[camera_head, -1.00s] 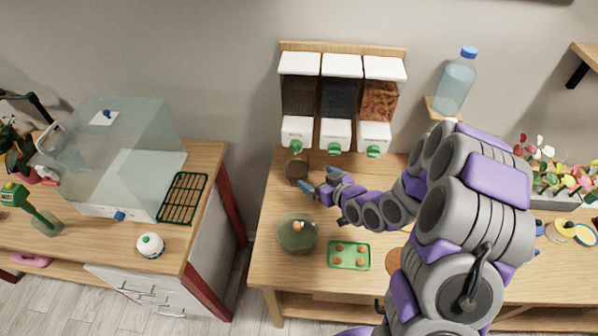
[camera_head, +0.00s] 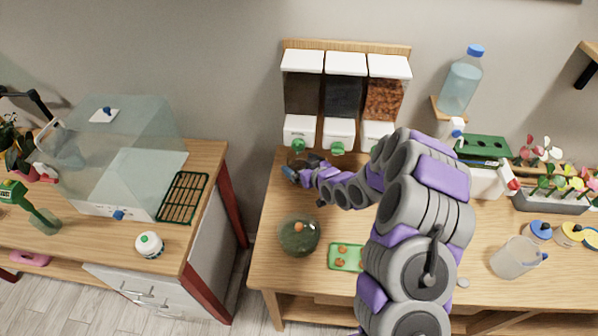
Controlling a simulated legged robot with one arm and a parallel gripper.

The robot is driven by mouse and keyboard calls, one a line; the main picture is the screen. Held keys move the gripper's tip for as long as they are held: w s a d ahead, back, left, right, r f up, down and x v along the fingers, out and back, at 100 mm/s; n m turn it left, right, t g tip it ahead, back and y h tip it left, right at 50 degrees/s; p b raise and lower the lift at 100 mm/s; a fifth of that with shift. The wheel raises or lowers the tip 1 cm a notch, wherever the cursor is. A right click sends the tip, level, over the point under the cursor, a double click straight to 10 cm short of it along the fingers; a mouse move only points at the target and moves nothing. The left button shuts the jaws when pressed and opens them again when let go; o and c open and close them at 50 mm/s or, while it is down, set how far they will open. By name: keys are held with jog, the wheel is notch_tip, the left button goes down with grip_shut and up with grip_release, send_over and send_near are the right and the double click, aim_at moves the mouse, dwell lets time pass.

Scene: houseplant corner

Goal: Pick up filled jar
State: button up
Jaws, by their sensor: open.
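A small clear jar (camera_head: 296,159) with dark brown contents stands on the right table under the left dispenser with the green knob. My gripper (camera_head: 291,172) is open, with its blue fingertips low at the front of the jar. The fingers hide the jar's lower part. I cannot tell whether they touch it or stand around it.
Three dispensers (camera_head: 343,95) hang on the wall above the jar. A glass bowl (camera_head: 299,236) and a green tray (camera_head: 345,257) with brown pieces stand in front. A clear pitcher (camera_head: 514,258) and a white box with a green top (camera_head: 484,165) are to the right.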

jog(key=shift+w+a+f, duration=0.2)
jog(key=shift+w+a, duration=0.15)
jog(key=shift+c, duration=0.4)
jog(key=c, duration=1)
jog(key=shift+o, duration=0.2)
jog(key=shift+r, duration=0.15)
